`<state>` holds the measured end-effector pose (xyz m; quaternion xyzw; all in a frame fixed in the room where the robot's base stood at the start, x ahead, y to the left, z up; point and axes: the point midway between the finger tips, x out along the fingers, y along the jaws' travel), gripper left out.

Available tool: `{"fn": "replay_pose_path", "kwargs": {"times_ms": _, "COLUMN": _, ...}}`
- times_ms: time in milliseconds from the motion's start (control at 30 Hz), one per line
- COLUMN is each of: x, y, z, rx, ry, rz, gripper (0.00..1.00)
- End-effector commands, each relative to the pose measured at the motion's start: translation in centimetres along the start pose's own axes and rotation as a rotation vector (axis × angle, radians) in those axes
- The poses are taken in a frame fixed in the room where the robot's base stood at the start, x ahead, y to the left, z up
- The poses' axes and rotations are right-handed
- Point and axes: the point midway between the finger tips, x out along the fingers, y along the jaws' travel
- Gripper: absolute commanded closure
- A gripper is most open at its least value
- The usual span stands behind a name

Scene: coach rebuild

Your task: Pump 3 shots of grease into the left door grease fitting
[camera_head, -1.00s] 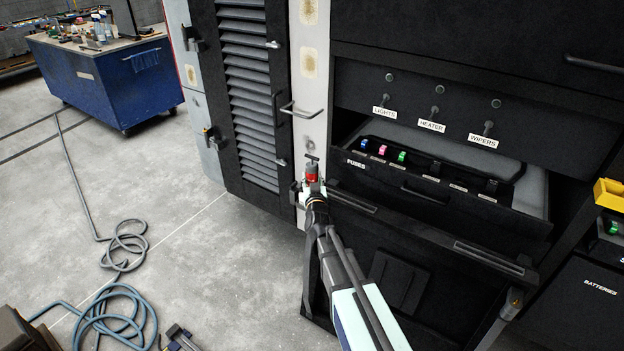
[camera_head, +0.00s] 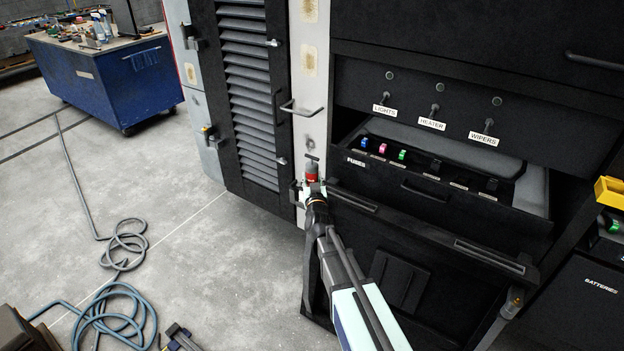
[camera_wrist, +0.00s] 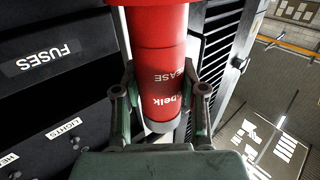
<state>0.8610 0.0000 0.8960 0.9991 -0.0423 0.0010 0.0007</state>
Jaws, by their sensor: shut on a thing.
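A red grease gun (camera_wrist: 158,70), with part of the word "GREASE" readable on its side, is held in my gripper (camera_wrist: 160,110). The two fingers are shut around its barrel in the wrist view. In the head view the grease gun (camera_head: 311,172) is a small red shape with a dark T-shaped top, held in front of the pale post (camera_head: 309,95) between the louvred door (camera_head: 247,95) and the fuse cabinet. A grease fitting cannot be made out; the gun and my gripper cover that spot. I cannot tell whether the gun touches the post.
An open fuse drawer (camera_head: 425,188) juts out right of my gripper, below the lights, heater and wipers switches. A door handle (camera_head: 300,108) sticks out just above the gun. A coiled hose (camera_head: 115,318) lies on the floor. A blue workbench (camera_head: 105,85) stands back left.

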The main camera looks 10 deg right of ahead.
Motion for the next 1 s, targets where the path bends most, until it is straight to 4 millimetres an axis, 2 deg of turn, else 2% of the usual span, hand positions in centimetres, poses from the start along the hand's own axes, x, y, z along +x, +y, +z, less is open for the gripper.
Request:
{"fn": "replay_pose_path", "kwargs": {"times_ms": 600, "x": 0.0, "y": 0.0, "z": -1.5, "rx": 0.001, "ry": -0.002, "rz": -0.001, "gripper": 1.0}}
{"fn": "replay_pose_path", "kwargs": {"times_ms": 1000, "x": 0.0, "y": 0.0, "z": -1.7, "rx": 0.0, "ry": 0.001, "rz": 0.0, "gripper": 1.0}}
